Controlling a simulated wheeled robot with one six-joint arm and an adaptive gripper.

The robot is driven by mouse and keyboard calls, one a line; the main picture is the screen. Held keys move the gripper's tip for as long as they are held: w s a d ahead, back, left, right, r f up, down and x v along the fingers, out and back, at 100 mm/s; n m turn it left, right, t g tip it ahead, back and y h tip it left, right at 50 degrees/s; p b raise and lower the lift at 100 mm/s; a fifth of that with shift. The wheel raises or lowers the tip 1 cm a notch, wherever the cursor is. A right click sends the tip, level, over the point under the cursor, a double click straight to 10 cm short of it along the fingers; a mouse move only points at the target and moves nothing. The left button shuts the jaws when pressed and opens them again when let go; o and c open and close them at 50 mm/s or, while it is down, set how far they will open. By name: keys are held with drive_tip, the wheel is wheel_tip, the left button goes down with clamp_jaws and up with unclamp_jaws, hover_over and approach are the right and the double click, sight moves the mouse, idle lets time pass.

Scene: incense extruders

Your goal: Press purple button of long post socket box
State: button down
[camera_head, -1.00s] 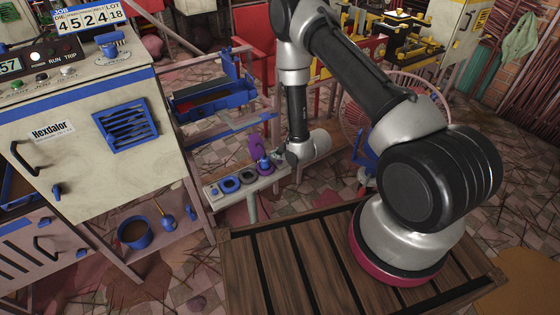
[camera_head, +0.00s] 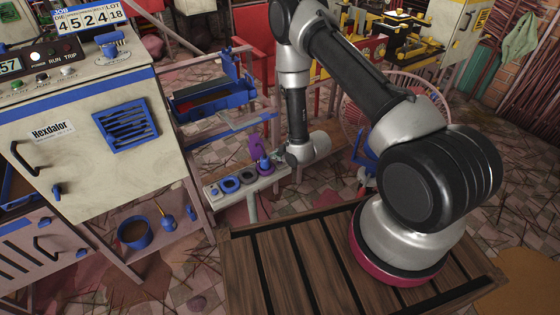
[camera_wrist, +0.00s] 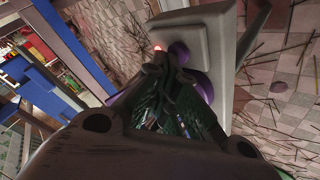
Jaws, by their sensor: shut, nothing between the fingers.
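The socket box (camera_head: 217,190) is a long pale grey panel on a post, beside the white cabinet in the head view. Dark and blue round sockets line its top, with purple parts (camera_head: 255,148) at its right end. In the wrist view the grey box (camera_wrist: 214,28) lies just beyond my gripper (camera_wrist: 170,62). My gripper is shut and empty, its tips close to a small round purple button (camera_wrist: 179,50). I cannot tell whether they touch it. A larger purple part (camera_wrist: 202,82) is partly hidden behind the fingers. A small red light (camera_wrist: 158,47) glows beside the tips.
The white cabinet (camera_head: 75,150) stands left of the box, with a blue bucket (camera_head: 135,232) on a low shelf. A blue tray (camera_head: 212,101) on a rack is behind the box. Tiled floor with scattered sticks shows around the post.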

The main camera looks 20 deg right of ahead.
sight(278, 162)
drive_tip(key=shift+r, duration=0.4)
wheel_tip(278, 162, up, 6)
idle(0.6)
